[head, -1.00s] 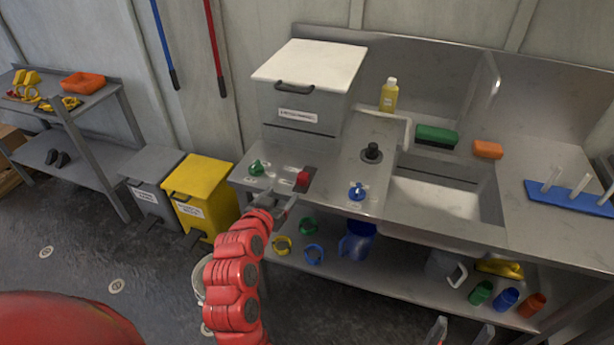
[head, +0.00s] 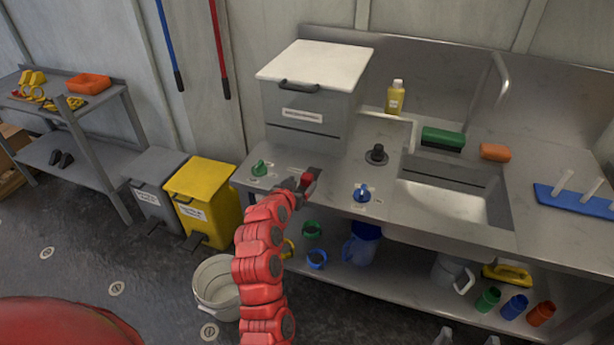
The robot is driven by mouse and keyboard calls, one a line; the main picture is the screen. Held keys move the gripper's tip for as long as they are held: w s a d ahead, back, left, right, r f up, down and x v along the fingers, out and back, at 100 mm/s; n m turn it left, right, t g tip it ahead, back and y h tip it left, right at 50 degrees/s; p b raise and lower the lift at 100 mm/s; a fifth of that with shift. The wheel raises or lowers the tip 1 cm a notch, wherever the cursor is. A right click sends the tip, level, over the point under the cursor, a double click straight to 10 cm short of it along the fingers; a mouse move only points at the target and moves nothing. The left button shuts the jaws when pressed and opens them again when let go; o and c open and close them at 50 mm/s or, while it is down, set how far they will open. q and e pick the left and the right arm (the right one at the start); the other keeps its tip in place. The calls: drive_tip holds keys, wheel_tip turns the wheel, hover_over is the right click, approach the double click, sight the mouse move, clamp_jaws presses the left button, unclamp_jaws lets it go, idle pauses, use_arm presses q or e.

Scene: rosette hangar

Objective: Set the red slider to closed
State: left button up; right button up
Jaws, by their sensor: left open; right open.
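The red slider (head: 309,178) is a small red knob on the left part of the steel counter, between a green knob (head: 259,168) and a blue knob (head: 361,192). My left gripper (head: 305,183) is open at the red slider, with its dark fingers beside the knob. I cannot tell whether they touch it. The fingers and wrist hide the slider's track and most of its markings. My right gripper (head: 468,338) is open and empty at the bottom edge, only its fingertips in view.
A lidded grey box (head: 310,105) stands behind the slider. A black knob (head: 377,154) and a sink (head: 440,200) lie to the right. A shelf below holds a blue jug (head: 360,246) and several cups. A yellow bin (head: 203,195) and a bucket (head: 217,284) stand left of my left arm.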

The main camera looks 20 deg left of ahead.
sight(305, 180)
use_arm(q)
drive_tip(key=shift+p+x, duration=0.5)
drive_tip(key=shift+x, duration=2.4)
clamp_jaws()
